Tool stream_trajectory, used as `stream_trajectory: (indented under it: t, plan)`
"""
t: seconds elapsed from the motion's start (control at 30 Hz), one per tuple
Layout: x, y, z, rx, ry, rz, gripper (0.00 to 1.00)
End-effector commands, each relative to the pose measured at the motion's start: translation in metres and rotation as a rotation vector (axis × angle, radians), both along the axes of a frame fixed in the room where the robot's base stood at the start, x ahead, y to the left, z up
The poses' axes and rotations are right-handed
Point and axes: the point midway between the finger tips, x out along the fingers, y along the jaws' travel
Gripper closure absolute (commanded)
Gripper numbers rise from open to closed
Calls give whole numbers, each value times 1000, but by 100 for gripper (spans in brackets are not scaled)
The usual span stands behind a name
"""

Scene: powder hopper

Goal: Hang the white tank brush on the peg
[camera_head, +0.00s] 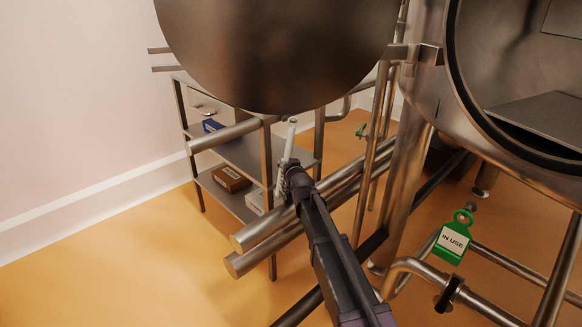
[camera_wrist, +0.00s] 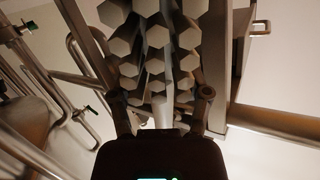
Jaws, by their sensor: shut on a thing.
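The white tank brush (camera_head: 286,145) shows in the head view as a slim white stick rising from the end of my gripper (camera_head: 290,170). My gripper is shut on it, in front of the steel shelf cart. In the wrist view, the pale shaft (camera_wrist: 163,113) stands between the two fingers of my gripper (camera_wrist: 161,97). Pale hexagonal blocks fill the space beyond it; I cannot tell whether they are its bristles. I cannot pick out the peg with certainty in either view.
A steel shelf cart (camera_head: 236,153) holds a brown box (camera_head: 231,179) and a blue box (camera_head: 212,126). Thick steel pipes (camera_head: 262,230) run beside my gripper. A large round lid (camera_head: 275,50) hangs above. A green IN USE tag (camera_head: 453,241) and vessel pipework stand right. The left floor is clear.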

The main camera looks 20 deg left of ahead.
Motion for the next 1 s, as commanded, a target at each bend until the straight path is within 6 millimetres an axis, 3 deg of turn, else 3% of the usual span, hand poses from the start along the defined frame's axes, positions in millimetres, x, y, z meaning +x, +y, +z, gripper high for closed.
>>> stream_trajectory:
  t: [1.0]
  plan:
    - [2,9,-6,-2,-2,3,92]
